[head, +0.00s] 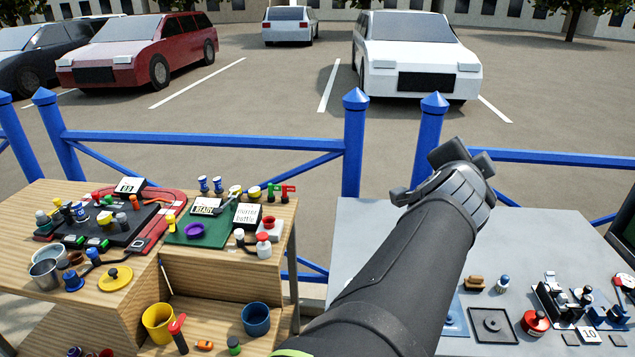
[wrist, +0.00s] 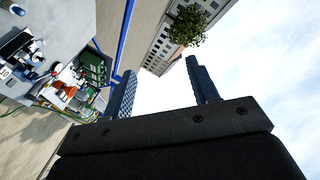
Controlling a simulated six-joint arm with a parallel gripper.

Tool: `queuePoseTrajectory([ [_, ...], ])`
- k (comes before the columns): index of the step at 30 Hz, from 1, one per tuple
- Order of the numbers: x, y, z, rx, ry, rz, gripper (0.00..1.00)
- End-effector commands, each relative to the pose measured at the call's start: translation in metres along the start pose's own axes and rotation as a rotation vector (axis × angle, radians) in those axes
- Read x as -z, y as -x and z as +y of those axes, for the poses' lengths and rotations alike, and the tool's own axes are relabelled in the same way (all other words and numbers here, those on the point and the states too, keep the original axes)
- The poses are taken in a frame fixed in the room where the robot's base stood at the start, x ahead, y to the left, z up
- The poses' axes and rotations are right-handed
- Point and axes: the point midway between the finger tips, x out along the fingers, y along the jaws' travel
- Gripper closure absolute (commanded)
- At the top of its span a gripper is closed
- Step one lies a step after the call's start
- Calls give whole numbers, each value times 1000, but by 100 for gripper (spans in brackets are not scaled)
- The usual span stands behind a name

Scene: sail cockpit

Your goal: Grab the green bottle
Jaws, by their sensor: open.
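A small green cylinder with a dark top (head: 233,345) stands on the lower shelf of the wooden bench, at the bottom of the head view. It may be the green bottle, but it is too small to be sure. My gripper (head: 462,160) is raised above the grey table at the right, well apart from that cylinder. In the wrist view my gripper (wrist: 162,88) shows two fingers spread apart with nothing between them. The wrist view looks out past the benches to a building, a tree and sky; I cannot make out a green bottle there.
The wooden bench (head: 100,312) is crowded with small parts, cups and cards. A blue cup (head: 256,318) and a yellow cup (head: 158,322) stand near the green cylinder. The grey table (head: 540,237) is clear at its back. A blue fence (head: 230,138) runs behind both.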

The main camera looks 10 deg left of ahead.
Motion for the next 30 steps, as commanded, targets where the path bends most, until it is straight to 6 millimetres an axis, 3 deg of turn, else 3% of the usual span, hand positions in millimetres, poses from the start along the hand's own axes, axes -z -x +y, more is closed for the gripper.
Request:
queuePoseTrajectory([
  [6,40,-12,9,-18,-299,183,46],
  [17,68,-18,39,-102,-591,354,46],
  [19,56,-30,38,-111,-648,333,46],
  [23,20,-53,15,-76,-663,214,46],
  [26,-13,-68,-3,-54,-667,109,46],
  [30,-73,-86,-31,-36,-668,-66,46],
])
